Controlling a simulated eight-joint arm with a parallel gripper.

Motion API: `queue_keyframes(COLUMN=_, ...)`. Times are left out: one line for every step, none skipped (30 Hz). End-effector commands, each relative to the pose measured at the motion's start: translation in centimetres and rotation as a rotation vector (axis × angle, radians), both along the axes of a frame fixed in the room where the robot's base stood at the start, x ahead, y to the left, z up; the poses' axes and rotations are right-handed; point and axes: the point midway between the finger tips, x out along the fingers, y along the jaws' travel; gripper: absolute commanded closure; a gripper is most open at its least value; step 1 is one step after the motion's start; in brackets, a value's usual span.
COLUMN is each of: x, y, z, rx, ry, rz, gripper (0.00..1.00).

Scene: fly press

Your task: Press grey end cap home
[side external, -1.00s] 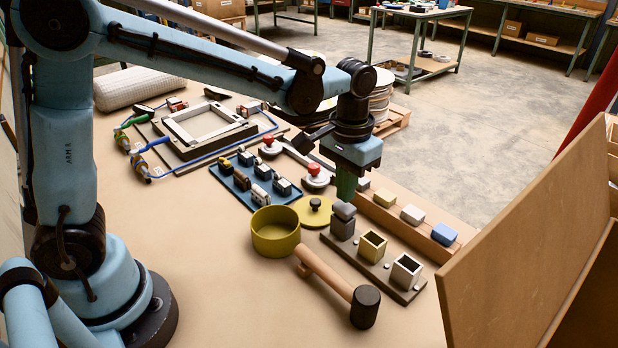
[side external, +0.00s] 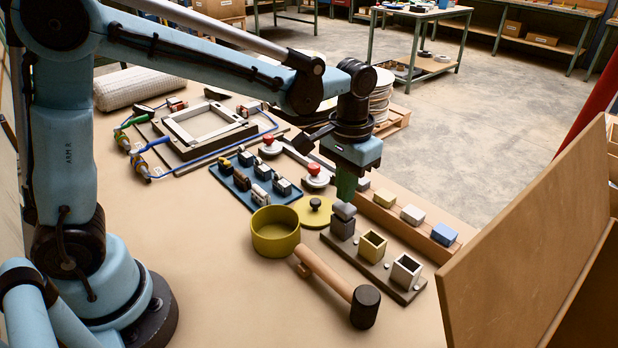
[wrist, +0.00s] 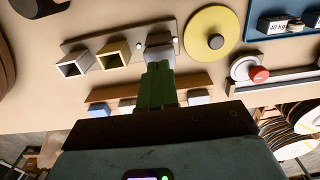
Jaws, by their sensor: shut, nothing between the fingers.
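The grey end cap (side external: 344,211) sits on top of the grey square tube (side external: 342,228) at the far end of the dark base strip (side external: 376,270). A thin line shows between cap and tube; I cannot tell how deep the cap sits. My gripper (side external: 346,198) has green fingers, shut and empty, pointing down right at the top of the cap. In the wrist view the closed fingers (wrist: 157,75) overlap the grey cap (wrist: 160,47) and hide part of it. I cannot tell whether they touch it.
Open yellow (side external: 372,246) and white (side external: 405,271) tubes share the strip. A wooden rack (side external: 400,222) with white (side external: 412,214) and blue (side external: 444,234) caps stands behind. A mallet (side external: 340,285), olive pot (side external: 275,232) and its lid (side external: 314,211) lie near. A large board (side external: 530,250) stands right.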

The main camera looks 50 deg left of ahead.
Motion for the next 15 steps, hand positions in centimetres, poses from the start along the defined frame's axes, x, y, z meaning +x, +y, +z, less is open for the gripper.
queue_keyframes(x=0.01, y=0.0, z=-0.08, rx=0.0, ry=0.0, rz=0.0, gripper=1.0)
queue_keyframes(x=0.01, y=0.0, z=-0.13, rx=0.0, ry=0.0, rz=0.0, gripper=1.0)
queue_keyframes(x=0.01, y=0.0, z=-0.22, rx=0.0, ry=0.0, rz=0.0, gripper=1.0)
queue_keyframes(x=0.01, y=0.0, z=-0.3, rx=0.0, ry=0.0, rz=0.0, gripper=1.0)
queue_keyframes(x=0.01, y=0.0, z=-0.38, rx=0.0, ry=0.0, rz=0.0, gripper=1.0)
queue_keyframes(x=0.01, y=0.0, z=-0.49, rx=0.0, ry=0.0, rz=0.0, gripper=1.0)
queue_keyframes(x=0.01, y=0.0, z=-0.57, rx=0.0, ry=0.0, rz=0.0, gripper=1.0)
queue_keyframes(x=0.01, y=0.0, z=-0.65, rx=0.0, ry=0.0, rz=0.0, gripper=1.0)
queue_keyframes(x=0.01, y=0.0, z=-0.75, rx=0.0, ry=0.0, rz=0.0, gripper=1.0)
queue_keyframes(x=0.01, y=0.0, z=-0.81, rx=0.0, ry=0.0, rz=0.0, gripper=1.0)
queue_keyframes(x=0.01, y=0.0, z=-0.87, rx=0.0, ry=0.0, rz=0.0, gripper=1.0)
queue_keyframes(x=0.0, y=0.0, z=-0.93, rx=0.0, ry=0.0, rz=0.0, gripper=1.0)
queue_keyframes(x=0.0, y=0.0, z=-0.96, rx=0.0, ry=0.0, rz=0.0, gripper=1.0)
queue_keyframes(x=0.0, y=0.0, z=-0.97, rx=0.0, ry=0.0, rz=0.0, gripper=1.0)
queue_keyframes(x=0.0, y=0.0, z=-0.98, rx=0.0, ry=0.0, rz=0.0, gripper=1.0)
